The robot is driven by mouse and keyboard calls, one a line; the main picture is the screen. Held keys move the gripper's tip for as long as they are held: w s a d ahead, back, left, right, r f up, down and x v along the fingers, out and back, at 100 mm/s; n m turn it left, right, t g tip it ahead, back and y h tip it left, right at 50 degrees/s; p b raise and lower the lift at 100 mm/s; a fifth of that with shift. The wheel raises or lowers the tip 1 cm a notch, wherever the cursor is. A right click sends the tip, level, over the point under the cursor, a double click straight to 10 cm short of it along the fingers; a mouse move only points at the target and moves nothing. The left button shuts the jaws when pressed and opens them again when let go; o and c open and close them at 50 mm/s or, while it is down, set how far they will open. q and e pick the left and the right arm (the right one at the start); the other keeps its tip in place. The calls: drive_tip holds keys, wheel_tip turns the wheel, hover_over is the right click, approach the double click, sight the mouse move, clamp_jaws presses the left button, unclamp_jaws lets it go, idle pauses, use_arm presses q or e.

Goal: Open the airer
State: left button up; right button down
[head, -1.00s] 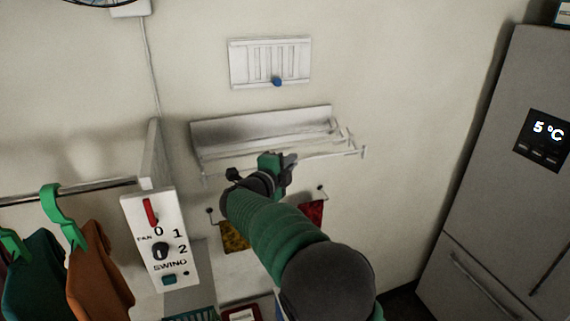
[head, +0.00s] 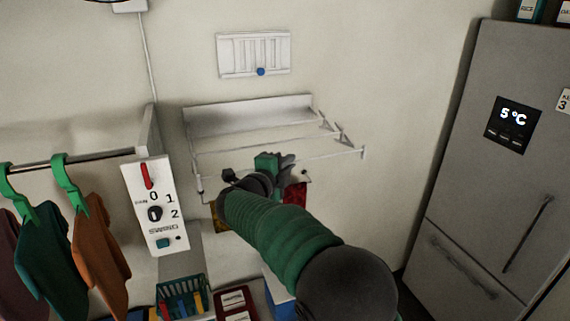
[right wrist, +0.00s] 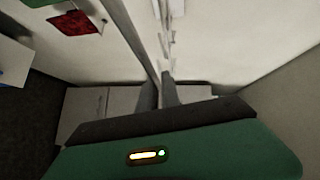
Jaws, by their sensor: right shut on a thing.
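The airer (head: 245,114) is a white wall-mounted rack with a back panel and several thin rails on side arms. It stands out from the wall, with its rails spread apart. My right gripper (head: 284,160) is at the front rail (head: 330,156), near its middle, and is shut on it. In the right wrist view the rail (right wrist: 138,45) runs down to between the dark fingertips (right wrist: 158,92). My forearm hides part of what lies below the rail. My left gripper is not in view.
A vent with a blue knob (head: 261,71) is above the airer. A switch panel (head: 150,208) and hanging clothes (head: 95,250) are at left. Cloths (head: 297,192) hang below the airer. A fridge (head: 470,170) stands at right, with clear wall between.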

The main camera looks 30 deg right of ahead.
drive_tip(key=c, duration=1.6)
unclamp_jaws()
drive_tip(key=shift+d, duration=0.35)
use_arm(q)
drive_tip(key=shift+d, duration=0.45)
use_arm(e)
drive_tip(key=shift+d+f, duration=0.1)
drive_tip(key=shift+d, duration=0.05)
